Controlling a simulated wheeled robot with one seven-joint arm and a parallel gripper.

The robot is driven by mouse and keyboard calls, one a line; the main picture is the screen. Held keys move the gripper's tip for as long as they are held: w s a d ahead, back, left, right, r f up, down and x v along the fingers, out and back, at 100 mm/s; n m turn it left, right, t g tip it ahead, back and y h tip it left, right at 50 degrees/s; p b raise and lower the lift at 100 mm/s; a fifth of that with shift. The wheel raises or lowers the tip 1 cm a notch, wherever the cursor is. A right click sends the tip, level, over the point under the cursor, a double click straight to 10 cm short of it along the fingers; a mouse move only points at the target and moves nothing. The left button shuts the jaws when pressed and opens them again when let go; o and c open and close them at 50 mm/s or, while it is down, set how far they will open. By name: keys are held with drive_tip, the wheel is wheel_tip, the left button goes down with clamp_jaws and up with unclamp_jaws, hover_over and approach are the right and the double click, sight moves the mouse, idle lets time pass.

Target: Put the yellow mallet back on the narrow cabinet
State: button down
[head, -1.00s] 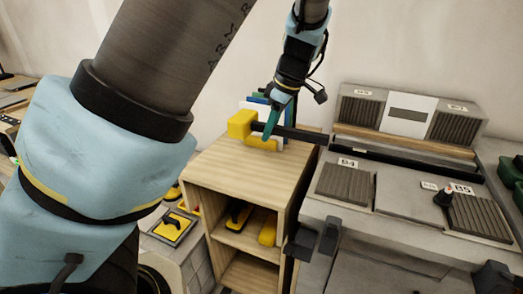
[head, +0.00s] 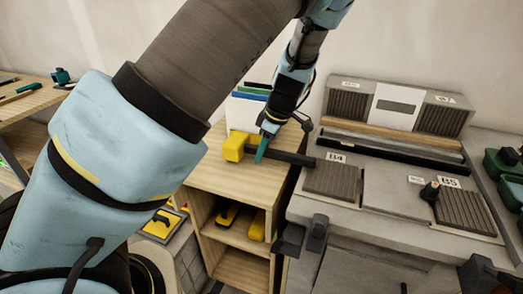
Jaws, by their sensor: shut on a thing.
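The yellow mallet (head: 234,148) is at the top of the narrow wooden cabinet (head: 214,174) in the head view. Its yellow head points left and its dark handle (head: 290,157) reaches right, past the cabinet's right edge toward the grey bench. My gripper (head: 262,150) comes down from above with teal fingers shut on the mallet close to its head. The mallet lies roughly level, on or just above the cabinet top; I cannot tell whether it touches. The fingers hide part of the mallet.
Upright folders (head: 247,105) stand at the back of the cabinet top. Yellow-handled tools (head: 228,213) lie on its shelf. The grey bench (head: 380,205) with ribbed tiles is close on the right. The front of the cabinet top is clear.

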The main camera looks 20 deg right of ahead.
sight(274, 151)
drive_tip(key=shift+f, duration=0.6)
drive_tip(key=c, duration=0.7)
unclamp_jaws()
drive_tip(key=shift+r, duration=0.15)
drive_tip(key=shift+r, duration=0.35)
drive_tip(key=b+v, duration=0.2)
drive_tip(key=v, duration=1)
drive_tip(key=shift+r, duration=0.15)
